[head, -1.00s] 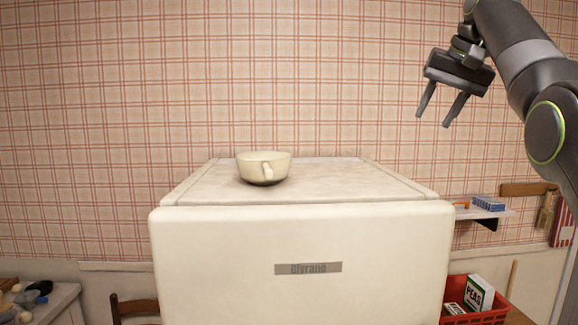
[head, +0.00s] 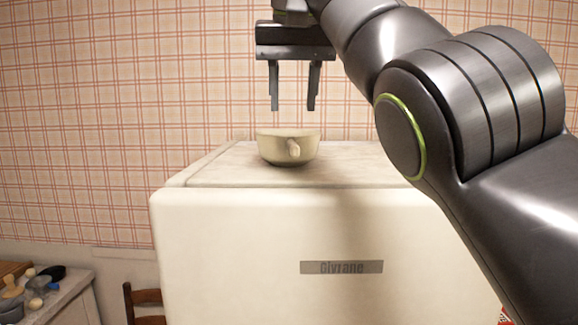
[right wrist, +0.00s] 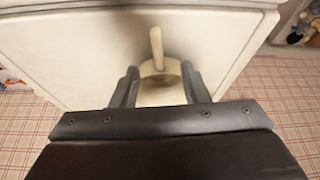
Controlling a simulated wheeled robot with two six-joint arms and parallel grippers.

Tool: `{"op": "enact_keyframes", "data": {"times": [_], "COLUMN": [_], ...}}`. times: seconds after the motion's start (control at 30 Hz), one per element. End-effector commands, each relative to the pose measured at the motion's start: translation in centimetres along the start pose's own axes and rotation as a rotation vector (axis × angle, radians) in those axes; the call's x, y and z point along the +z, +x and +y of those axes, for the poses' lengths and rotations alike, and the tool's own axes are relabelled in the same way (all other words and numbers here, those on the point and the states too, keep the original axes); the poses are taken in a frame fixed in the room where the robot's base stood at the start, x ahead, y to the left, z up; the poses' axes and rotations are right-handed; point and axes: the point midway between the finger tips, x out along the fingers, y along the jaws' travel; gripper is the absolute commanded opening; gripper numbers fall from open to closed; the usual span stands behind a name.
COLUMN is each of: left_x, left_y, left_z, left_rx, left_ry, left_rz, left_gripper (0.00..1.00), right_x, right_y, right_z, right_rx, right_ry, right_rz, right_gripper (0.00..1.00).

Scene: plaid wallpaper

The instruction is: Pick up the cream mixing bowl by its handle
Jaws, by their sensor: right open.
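The cream mixing bowl (head: 272,147) stands upright on top of a white fridge (head: 230,225). Its handle (head: 293,149) sticks out toward me on the front side. My right gripper (head: 293,109) is open and empty, pointing down just above the bowl, with a gap between its fingertips and the rim. In the right wrist view the bowl (right wrist: 160,91) shows between the two fingers, partly hidden by the gripper body, and its handle (right wrist: 156,45) points to the top of the picture, beyond the fingertips. My left gripper is not in view.
The fridge top around the bowl is clear. Plaid wallpaper (head: 120,110) covers the wall behind. A counter with small items (head: 40,285) and a wooden chair (head: 143,297) are at lower left. My right arm covers the right side of the head view.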

Motion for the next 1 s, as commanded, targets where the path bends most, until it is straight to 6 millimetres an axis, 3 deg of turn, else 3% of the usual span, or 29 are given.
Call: {"op": "enact_keyframes", "data": {"times": [0.03, 0.1, 0.47, 0.73, 1.0], "left_x": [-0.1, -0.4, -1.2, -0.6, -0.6], "left_y": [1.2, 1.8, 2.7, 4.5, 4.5], "left_z": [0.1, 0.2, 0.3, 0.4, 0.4], "left_rx": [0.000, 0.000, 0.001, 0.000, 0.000], "left_ry": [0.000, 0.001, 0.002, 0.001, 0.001], "left_rz": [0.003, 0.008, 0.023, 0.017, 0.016], "left_gripper": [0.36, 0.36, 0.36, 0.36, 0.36], "right_x": [0.2, 0.2, 0.0, -0.1, -0.2], "right_y": [1.7, 2.9, 5.4, 9.3, 9.8], "right_z": [0.0, 0.0, 0.1, 0.4, 0.4], "right_rx": [0.001, 0.001, 0.000, 0.000, 0.000], "right_ry": [0.000, 0.001, 0.002, 0.001, 0.001], "right_rz": [-0.002, -0.001, 0.000, -0.001, 0.001], "right_gripper": [0.41, 0.41, 0.41, 0.41, 0.41]}}
